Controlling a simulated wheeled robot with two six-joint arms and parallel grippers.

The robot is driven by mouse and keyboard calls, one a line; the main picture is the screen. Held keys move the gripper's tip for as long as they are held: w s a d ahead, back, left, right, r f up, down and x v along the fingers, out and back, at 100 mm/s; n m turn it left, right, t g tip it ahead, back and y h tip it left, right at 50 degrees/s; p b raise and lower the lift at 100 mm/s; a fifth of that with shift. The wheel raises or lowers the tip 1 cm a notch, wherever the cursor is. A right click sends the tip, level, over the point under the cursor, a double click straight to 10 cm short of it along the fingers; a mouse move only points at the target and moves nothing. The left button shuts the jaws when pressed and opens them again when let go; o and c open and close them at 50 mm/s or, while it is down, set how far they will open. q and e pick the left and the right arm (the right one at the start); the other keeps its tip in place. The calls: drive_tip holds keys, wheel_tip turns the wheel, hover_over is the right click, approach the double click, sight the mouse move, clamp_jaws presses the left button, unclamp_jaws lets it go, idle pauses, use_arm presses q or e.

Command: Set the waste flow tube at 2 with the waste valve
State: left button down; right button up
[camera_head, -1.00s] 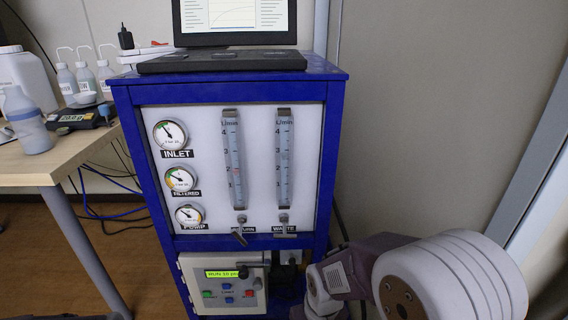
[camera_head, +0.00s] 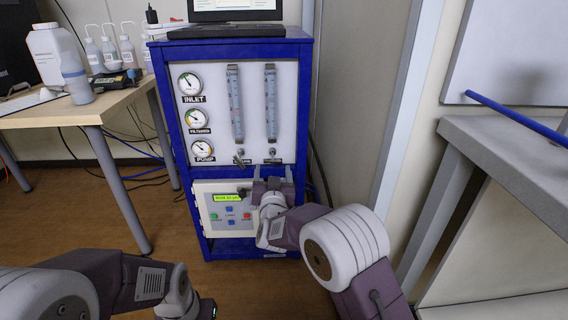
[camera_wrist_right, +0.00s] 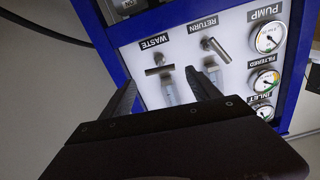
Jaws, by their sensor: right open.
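The waste valve (camera_head: 272,157) is a small metal handle below the waste flow tube (camera_head: 271,103), the right one of two clear scaled tubes on the panel. In the right wrist view the valve (camera_wrist_right: 158,70) shows as a crossbar beside the WASTE label, and the lower part of the waste tube (camera_wrist_right: 168,92) shows close to it. My right gripper (camera_head: 273,172) is open, just below the valve in the head view. In the wrist view its fingertips (camera_wrist_right: 160,80) lie either side of the valve, apart from it. The float level is too small to read.
The return valve (camera_head: 239,160) sits close left of the waste valve, its handle tilted. Gauges (camera_head: 201,150) line the panel's left. A control box (camera_head: 228,212) is below. A desk (camera_head: 60,113) stands left, a grey bench (camera_head: 510,150) right. My left arm is at the lower left.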

sight(273, 157)
drive_tip(key=w+p, duration=0.2)
drive_tip(key=w+r+p, duration=0.1)
drive_tip(key=w+p, duration=0.1)
drive_tip(key=p, duration=0.1)
drive_tip(key=w+b, duration=0.1)
drive_tip(key=w+f+b, duration=0.1)
drive_tip(key=w+b, duration=0.1)
drive_tip(key=w, duration=0.1)
drive_tip(key=shift+f, duration=0.25)
drive_tip(key=shift+w+r, duration=0.2)
drive_tip(key=shift+w, duration=0.35)
drive_tip(key=c, duration=1.4)
drive_tip(key=shift+o, duration=0.2)
